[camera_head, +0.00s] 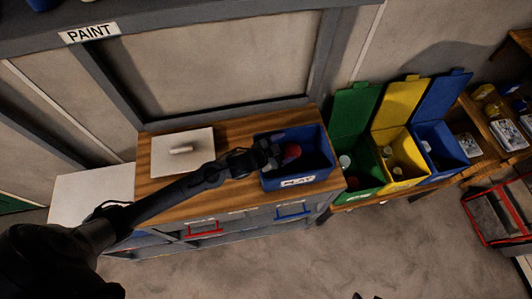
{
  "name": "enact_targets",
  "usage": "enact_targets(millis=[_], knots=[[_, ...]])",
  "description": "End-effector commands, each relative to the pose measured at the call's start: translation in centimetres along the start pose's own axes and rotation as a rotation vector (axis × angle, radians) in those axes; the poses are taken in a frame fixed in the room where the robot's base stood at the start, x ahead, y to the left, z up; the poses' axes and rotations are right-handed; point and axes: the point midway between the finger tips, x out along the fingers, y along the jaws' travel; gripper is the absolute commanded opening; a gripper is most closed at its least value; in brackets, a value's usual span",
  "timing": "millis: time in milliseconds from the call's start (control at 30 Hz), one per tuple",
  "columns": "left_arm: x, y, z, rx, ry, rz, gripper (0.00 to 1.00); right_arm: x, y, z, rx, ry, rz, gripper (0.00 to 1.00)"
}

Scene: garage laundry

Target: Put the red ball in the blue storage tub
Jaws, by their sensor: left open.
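The blue storage tub (318,176), with a white label on its front, stands on the right end of the wooden cabinet top. The red ball (292,152) shows inside the tub's outline, right beside my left gripper (279,151). My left gripper is open and reaches over the tub's left part from the left. Its dark fingers partly cover the ball, and I cannot tell whether they touch it or whether the ball rests on the tub floor. Small dark tips at the bottom edge may be my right gripper (369,296); their state is unclear.
A white lidded box (155,160) sits on the cabinet's left part. Green (362,172), yellow (405,165) and blue (447,150) open-lidded bins stand right of the tub. A red-framed crate (497,215) is at far right. The floor in front is clear.

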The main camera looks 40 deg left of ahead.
Motion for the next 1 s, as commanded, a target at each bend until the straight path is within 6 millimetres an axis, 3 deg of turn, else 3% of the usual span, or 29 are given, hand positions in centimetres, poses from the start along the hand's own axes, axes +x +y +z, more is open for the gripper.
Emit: enact_targets(millis=[300,500,700,1000], knots=[[-6.3,0.1,0.1,0.002,-0.001,0.003,0.80,-0.2,0.1,-0.1,-0.005,-0.001,0.003,0.43],[-8.9,0.1,0.1,0.002,-0.001,0.003,0.80,-0.2,0.2,0.0,-0.010,-0.002,0.007,0.43],[-10.0,0.1,0.0,0.000,0.000,0.003,0.80,-0.2,0.2,0.0,-0.010,-0.003,0.007,0.43],[-10.1,0.1,0.0,0.001,0.000,0.002,0.80,-0.2,0.1,0.0,-0.005,-0.003,0.004,0.43]])
